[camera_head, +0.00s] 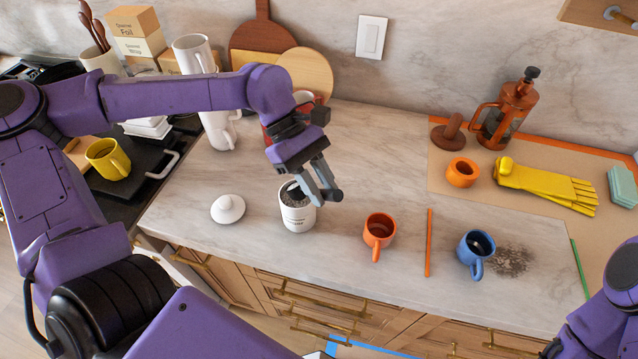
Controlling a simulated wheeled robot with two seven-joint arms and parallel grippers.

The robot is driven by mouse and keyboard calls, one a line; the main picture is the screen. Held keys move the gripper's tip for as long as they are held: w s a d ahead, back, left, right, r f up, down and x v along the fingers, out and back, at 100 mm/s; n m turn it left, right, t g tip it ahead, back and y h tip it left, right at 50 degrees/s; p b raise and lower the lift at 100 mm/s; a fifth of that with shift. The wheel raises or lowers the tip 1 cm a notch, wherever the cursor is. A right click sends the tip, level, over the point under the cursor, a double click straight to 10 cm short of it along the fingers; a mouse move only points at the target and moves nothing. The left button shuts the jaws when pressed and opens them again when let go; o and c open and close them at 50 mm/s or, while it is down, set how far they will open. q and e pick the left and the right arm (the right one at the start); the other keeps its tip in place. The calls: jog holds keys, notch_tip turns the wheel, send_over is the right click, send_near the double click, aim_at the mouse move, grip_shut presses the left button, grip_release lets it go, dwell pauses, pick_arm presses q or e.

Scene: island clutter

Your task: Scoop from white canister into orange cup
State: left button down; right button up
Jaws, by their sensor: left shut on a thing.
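The white canister (297,217) stands upright and open on the counter, with dark grounds inside. Its white knobbed lid (228,208) lies on the counter to its left. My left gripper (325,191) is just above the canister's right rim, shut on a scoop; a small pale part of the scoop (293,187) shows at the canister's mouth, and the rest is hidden. The orange cup (380,230) stands upright to the right of the canister, apart from it, its handle toward the front. My right arm shows at the lower right, but its gripper is out of frame.
A blue mug (476,250) stands beside dark spilled grounds (512,262). An orange stick (428,243) lies between the cup and mug. White mugs and boards stand behind my left arm.

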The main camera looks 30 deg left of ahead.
pick_arm(q)
jog(key=shift+s+d+r+p, duration=0.1)
jog(key=shift+d+r+p, duration=0.2)
jog(key=shift+r, duration=0.35)
jog(key=shift+s+d+r+p, duration=0.1)
jog(key=shift+r+p, duration=0.25)
jog(key=shift+r, duration=0.25)
jog(key=shift+f, duration=0.1)
jog(key=shift+s+d+f+t+y, duration=0.1)
jog(key=shift+d+f+t+y, duration=0.1)
jog(key=shift+f+y, duration=0.35)
jog(key=shift+d+f+t+y, duration=0.15)
jog(key=shift+f+y, duration=0.2)
jog(key=shift+y, duration=0.3)
jog(key=f+y, duration=0.1)
jog(key=y, duration=0.1)
jog(key=d+f+t+y, duration=0.1)
jog(key=f+y, duration=0.1)
jog(key=f+t+y, duration=0.1)
jog(key=shift+s+d+f+y+b, duration=0.2)
jog(key=shift+d+f+y+b, duration=0.05)
jog(key=shift+d+y+b, duration=0.15)
